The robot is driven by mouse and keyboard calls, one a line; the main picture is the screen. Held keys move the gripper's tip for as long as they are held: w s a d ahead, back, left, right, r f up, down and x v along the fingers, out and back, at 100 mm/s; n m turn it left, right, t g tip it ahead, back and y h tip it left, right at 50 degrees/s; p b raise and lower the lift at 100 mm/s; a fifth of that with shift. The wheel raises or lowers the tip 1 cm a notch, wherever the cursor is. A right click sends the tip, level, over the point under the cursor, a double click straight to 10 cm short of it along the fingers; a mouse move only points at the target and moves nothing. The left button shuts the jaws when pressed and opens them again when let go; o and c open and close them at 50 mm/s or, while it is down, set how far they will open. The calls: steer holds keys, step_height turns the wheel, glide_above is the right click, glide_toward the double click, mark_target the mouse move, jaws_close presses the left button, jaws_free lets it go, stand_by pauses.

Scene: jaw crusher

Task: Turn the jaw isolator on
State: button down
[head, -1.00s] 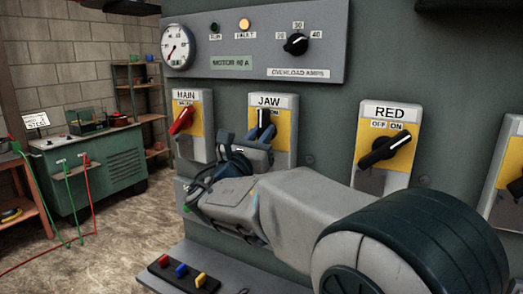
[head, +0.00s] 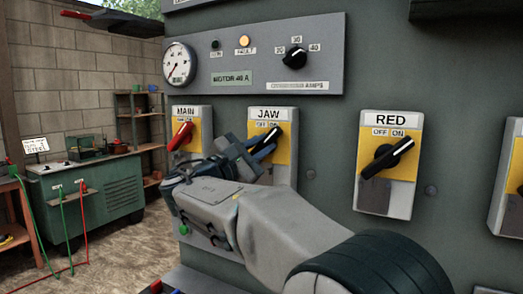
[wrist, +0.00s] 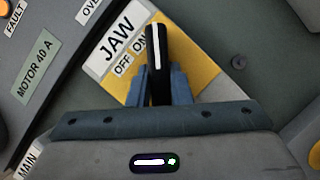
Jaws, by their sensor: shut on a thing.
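The jaw isolator is a yellow and grey plate labelled JAW with OFF and ON marks (head: 286,170). Its black handle (head: 276,138) leans up and to the right, on the ON side. In the wrist view the handle (wrist: 157,50), with a white stripe, has its tip beside the ON mark. My gripper (head: 262,150) is shut on the handle from the front. In the wrist view its two blue-grey fingers (wrist: 158,82) lie on either side of the handle. The fingers and wrist hide the lower handle and part of the plate.
The MAIN isolator with a red handle (head: 181,136) is close on the left. The RED isolator (head: 388,160) is to the right, its handle towards ON. A gauge panel (head: 320,70) juts out above. A green bench (head: 85,190) stands at far left.

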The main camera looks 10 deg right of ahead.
steer(key=shift+m, duration=0.3)
steer(key=c, duration=1.3)
jaws_free()
steer(key=v, duration=1.4)
steer(key=shift+r, duration=0.1)
